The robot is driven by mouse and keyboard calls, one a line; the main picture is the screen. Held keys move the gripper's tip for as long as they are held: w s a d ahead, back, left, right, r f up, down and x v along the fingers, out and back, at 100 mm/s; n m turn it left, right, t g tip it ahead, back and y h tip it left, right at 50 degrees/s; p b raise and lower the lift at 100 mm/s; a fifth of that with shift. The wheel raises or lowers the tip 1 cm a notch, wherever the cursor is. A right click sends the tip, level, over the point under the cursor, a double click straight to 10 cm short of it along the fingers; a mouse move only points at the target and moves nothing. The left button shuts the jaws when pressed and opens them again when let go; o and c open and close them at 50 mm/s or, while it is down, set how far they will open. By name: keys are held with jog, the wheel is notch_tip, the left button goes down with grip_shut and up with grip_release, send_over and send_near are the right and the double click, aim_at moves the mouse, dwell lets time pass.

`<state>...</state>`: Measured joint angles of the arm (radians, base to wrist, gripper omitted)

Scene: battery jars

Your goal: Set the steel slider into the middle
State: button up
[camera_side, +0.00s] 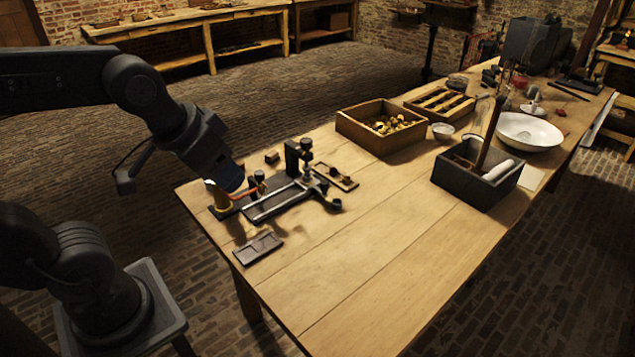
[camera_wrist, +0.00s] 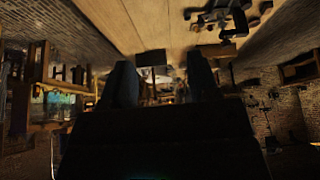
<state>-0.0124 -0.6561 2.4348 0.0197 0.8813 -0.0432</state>
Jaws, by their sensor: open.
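A dark instrument base (camera_side: 262,209) with a bright steel bar (camera_side: 271,202) along it stands at the near left end of the wooden table. Black knobs and an upright post (camera_side: 292,158) rise from it. I cannot tell which part is the steel slider or where it sits along the bar. Part of the instrument shows at the top right of the wrist view (camera_wrist: 222,16). My gripper (camera_wrist: 161,80) is open, with nothing seen between its dark fingers. In the side view my gripper (camera_side: 228,178) is by the instrument's left end; its fingertips are unclear there.
A small dark tray (camera_side: 258,248) lies near the table's front left edge. A small wooden board (camera_side: 336,177) lies behind the instrument. A wooden box of brass pieces (camera_side: 348,127), a dark box (camera_side: 448,187) and a white basin (camera_side: 529,132) stand farther right. The front middle table is clear.

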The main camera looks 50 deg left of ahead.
jog(key=w+a+n+y, duration=0.1)
jog(key=w+a+n, duration=0.15)
jog(key=w, duration=0.75)
jog(key=n+g+y, duration=0.1)
jog(key=n+g, duration=0.1)
jog(key=n, duration=0.2)
send_over(324, 182)
jog(key=s+d, duration=0.3)
jog(key=s, duration=0.2)
notch_tip(324, 182, down, 15)
jog(key=x, duration=1.4)
jog(key=shift+w, duration=0.3)
jog(key=shift+r, duration=0.1)
grip_shut()
